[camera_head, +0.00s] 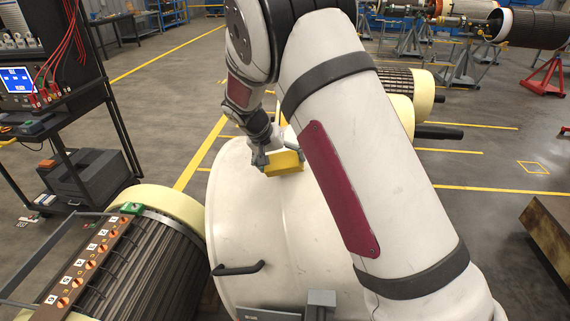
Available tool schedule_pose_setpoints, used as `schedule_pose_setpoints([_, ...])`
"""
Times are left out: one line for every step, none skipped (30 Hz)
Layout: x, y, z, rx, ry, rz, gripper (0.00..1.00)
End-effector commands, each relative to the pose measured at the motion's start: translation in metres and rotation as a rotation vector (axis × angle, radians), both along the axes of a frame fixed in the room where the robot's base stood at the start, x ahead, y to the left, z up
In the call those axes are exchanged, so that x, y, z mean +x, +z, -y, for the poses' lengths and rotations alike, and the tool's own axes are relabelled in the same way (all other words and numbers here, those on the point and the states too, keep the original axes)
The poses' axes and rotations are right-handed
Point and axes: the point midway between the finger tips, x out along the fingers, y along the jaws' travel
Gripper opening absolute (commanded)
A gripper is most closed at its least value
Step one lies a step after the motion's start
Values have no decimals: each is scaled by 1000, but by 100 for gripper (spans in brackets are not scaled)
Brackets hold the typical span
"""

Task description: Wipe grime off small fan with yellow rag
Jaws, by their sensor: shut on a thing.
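A yellow block-shaped thing (284,163), which looks like the folded yellow rag, is at my gripper (263,160), just right of its fingers. My gripper is small in the picture, pointing down, and is shut on this yellow thing. It is over the far part of a large white rounded surface. My own white arm covers much of the middle and right of the view. I cannot make out a small fan or any grime; they may be hidden behind my arm.
A large ribbed rotor (150,262) with cream ends stands at the lower left, a labelled terminal strip (92,262) on it. A black equipment cart (75,110) with red cables is at the left. More rotors (530,27) on stands (463,68) are at the back right. Open floor lies right.

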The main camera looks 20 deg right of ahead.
Motion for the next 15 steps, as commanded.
schedule_pose_setpoints([-2, 6, -3, 0, 1, 2, 70])
schedule_pose_setpoints([-2, 8, -4, 0, 1, 2, 70])
schedule_pose_setpoints([-3, 11, -6, 0, 2, 2, 70])
schedule_pose_setpoints([-4, 14, -7, 0, 2, 1, 70])
schedule_pose_setpoints([-4, 16, -8, 0, 2, 1, 70])
schedule_pose_setpoints([-5, 18, -9, 0, 2, 1, 70])
schedule_pose_setpoints([-5, 19, -9, 0, 2, 1, 70])
schedule_pose_setpoints([-5, 19, -10, 0, 2, 1, 70])
schedule_pose_setpoints([-5, 20, -10, 0, 2, 1, 70])
schedule_pose_setpoints([-5, 20, -10, 0, 2, 1, 70])
schedule_pose_setpoints([-5, 19, -10, 0, 2, 1, 70])
schedule_pose_setpoints([-5, 19, -10, 0, 0, 0, 70])
schedule_pose_setpoints([-5, 19, -10, 0, 1, 0, 70])
schedule_pose_setpoints([-5, 19, -10, 0, 1, 0, 70])
schedule_pose_setpoints([-5, 19, -10, 0, 1, 0, 70])
